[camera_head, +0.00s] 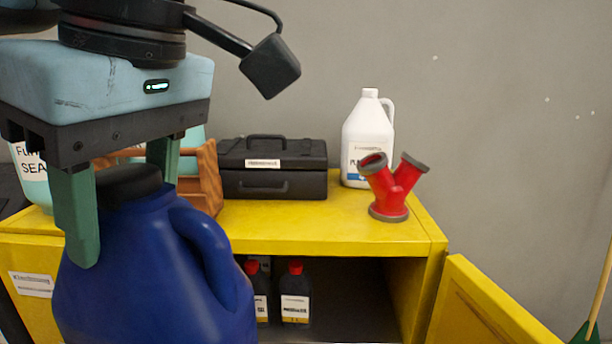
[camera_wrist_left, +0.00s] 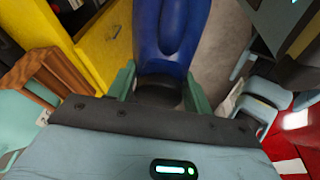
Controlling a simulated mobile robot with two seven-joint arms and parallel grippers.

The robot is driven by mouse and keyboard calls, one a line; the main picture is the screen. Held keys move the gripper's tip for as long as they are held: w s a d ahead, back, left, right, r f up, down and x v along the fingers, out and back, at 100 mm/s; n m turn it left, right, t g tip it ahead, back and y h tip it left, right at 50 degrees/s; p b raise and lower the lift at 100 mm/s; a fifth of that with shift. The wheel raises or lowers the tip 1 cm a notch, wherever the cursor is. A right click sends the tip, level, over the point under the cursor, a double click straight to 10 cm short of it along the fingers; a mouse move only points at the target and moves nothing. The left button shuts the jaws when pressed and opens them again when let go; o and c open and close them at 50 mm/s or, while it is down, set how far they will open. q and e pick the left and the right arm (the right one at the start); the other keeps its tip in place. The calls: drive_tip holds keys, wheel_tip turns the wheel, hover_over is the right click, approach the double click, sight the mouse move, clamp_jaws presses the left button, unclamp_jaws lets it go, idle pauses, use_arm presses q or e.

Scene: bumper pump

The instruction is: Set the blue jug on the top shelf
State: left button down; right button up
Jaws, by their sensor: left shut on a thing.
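The blue jug (camera_head: 150,262) is large, with a black cap and a side handle, and hangs upright at the left front of the head view. My left gripper (camera_head: 122,205) is shut on it, its green fingers on either side of the cap. The jug is in front of the yellow cabinet and hides part of it. In the left wrist view the jug (camera_wrist_left: 172,40) extends away from my left gripper (camera_wrist_left: 158,88), between the fingers. The top shelf (camera_head: 330,232) is the cabinet's yellow top. My right gripper is not in view.
On the top stand a black toolbox (camera_head: 272,180), a white jug (camera_head: 368,140), a red Y-fitting (camera_head: 392,188) and a wooden carrier (camera_head: 208,175). Dark bottles (camera_head: 295,290) stand inside the open cabinet. Its door (camera_head: 485,308) swings out at right. Bare yellow surface shows before the toolbox.

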use_arm(q)
drive_tip(key=w+a+f+m+t+h, duration=0.1)
drive_tip(key=w+a+f+m, duration=0.1)
drive_tip(key=w+f+m, duration=0.35)
drive_tip(key=w+a+f+m, duration=0.2)
drive_tip(key=w+f, duration=0.4)
drive_tip(key=f, duration=0.5)
drive_tip(key=w+a+f+m+h, duration=0.1)
drive_tip(key=a+f+m, duration=0.1)
drive_tip(key=f, duration=0.6)
drive_tip(key=w+a+f+m+t+h, duration=0.1)
drive_tip(key=w+a+f+m, duration=0.1)
drive_tip(key=f+m, duration=0.3)
drive_tip(key=shift+a+f, duration=0.35)
drive_tip(key=shift+f, duration=1.4)
drive_tip(key=shift+s, duration=0.1)
